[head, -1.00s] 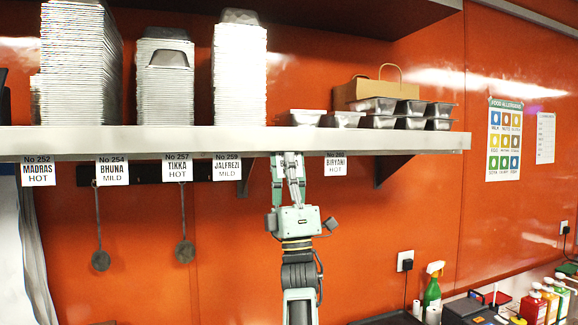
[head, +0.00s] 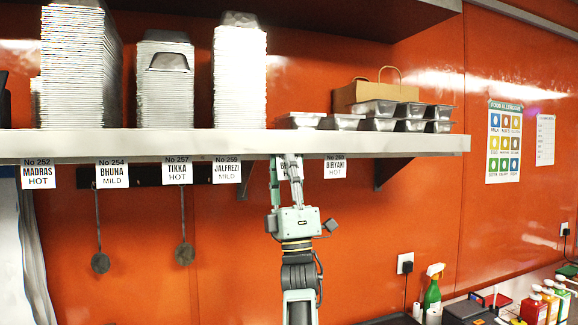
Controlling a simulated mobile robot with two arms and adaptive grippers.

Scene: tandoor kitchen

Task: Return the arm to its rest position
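My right gripper (head: 282,163) points upward in the middle of the head view, just below the front edge of the metal shelf (head: 150,143). Its fingers are close together in the picture, and I cannot tell whether they are open or shut. A white label (head: 297,167) shows partly behind or beside the right finger; its text is mostly hidden. I see no other object at the fingertips. My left gripper is not in view.
On the shelf stand tall stacks of foil trays (head: 78,75), metal tubs (head: 378,108) and a paper bag (head: 352,92). Two ladles (head: 185,252) hang below left. A green spray bottle (head: 432,298) and sauce bottles (head: 550,300) stand low right.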

